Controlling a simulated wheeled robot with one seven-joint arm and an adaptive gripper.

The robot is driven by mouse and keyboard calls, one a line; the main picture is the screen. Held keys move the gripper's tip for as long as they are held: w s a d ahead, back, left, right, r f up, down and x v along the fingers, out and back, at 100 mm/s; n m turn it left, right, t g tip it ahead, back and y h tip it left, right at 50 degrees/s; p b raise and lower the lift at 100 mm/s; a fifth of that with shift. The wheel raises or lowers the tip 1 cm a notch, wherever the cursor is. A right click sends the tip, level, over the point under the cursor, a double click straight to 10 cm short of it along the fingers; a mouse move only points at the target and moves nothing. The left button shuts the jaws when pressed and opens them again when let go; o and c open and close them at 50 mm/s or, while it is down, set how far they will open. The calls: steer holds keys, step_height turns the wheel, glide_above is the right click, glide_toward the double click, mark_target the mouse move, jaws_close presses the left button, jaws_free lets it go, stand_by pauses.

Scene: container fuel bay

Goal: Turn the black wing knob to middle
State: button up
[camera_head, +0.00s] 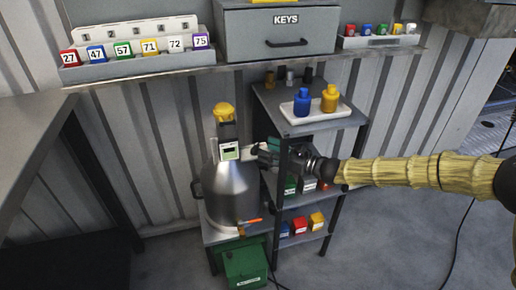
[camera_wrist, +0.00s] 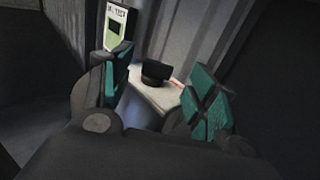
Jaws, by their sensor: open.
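A black knob-like piece (camera_wrist: 157,72) stands on a pale plate (camera_wrist: 158,101) with a red mark, between and beyond my fingertips in the wrist view. It looks like the black wing knob; its turn position is too dark and small to tell. My gripper (camera_wrist: 160,90) is open, with teal pads on either side of the line to it and nothing between them. In the head view my gripper (camera_head: 262,153) reaches left to just right of the grey metal vessel (camera_head: 230,192). I cannot make out the knob there.
A shelf rack (camera_head: 318,124) with blue and yellow bottles stands close around my gripper. A green box (camera_head: 245,266) is below.

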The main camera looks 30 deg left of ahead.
mark_target(257, 146)
steer(key=shift+s+a, duration=0.2)
steer(key=shift+a, duration=1.95)
steer(key=shift+c, duration=0.2)
steer(key=c, duration=1)
